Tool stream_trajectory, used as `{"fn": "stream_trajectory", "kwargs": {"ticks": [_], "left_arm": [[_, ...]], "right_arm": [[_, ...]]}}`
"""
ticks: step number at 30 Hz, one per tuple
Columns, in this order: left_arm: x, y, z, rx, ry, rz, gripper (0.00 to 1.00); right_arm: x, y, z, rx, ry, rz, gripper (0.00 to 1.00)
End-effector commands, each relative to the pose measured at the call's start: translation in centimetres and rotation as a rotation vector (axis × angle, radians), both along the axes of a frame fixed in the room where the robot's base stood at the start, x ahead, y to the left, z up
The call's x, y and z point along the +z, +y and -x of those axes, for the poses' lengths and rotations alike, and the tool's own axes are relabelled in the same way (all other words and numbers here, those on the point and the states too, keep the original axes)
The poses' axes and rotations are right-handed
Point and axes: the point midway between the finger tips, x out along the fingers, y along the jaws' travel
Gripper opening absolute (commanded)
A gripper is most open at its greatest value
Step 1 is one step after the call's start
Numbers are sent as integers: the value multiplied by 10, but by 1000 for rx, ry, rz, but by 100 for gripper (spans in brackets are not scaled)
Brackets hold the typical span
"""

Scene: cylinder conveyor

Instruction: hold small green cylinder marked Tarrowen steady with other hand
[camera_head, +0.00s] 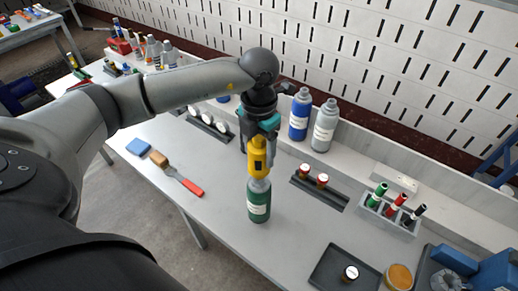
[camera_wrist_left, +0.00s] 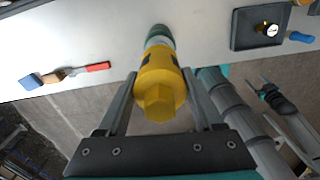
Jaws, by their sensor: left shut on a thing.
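My left gripper (camera_head: 260,140) is shut on a yellow piece (camera_head: 257,158) with a dark patch. It also shows between the fingers in the left wrist view (camera_wrist_left: 159,85). Directly below it, a green cylinder (camera_head: 259,205) with a grey shoulder and a white label stands upright on the table; its green part shows past the yellow piece in the wrist view (camera_wrist_left: 160,32). I cannot tell whether the yellow piece is joined to it or rests on it. The label is too small to read. Grey arm parts show at the right of the wrist view; their gripper's state is unclear.
A smaller green cylinder (camera_head: 381,189) stands in a grey rack (camera_head: 399,222) with red and black ones. Blue (camera_head: 300,117) and grey (camera_head: 324,128) bottles stand behind. A dark tray (camera_head: 327,272) lies front right; a red-handled brush (camera_head: 188,185) lies left.

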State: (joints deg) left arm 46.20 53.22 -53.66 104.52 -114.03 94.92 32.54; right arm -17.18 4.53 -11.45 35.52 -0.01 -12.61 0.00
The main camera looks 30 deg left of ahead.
Motion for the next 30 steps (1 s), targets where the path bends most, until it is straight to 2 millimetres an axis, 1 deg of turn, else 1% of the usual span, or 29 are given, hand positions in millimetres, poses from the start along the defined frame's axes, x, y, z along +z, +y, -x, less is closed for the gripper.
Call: {"fn": "stream_trajectory", "kwargs": {"ticks": [30], "left_arm": [[-27,0,0,0,0,0,9]], "right_arm": [[-22,0,0,0,0,0,81]]}}
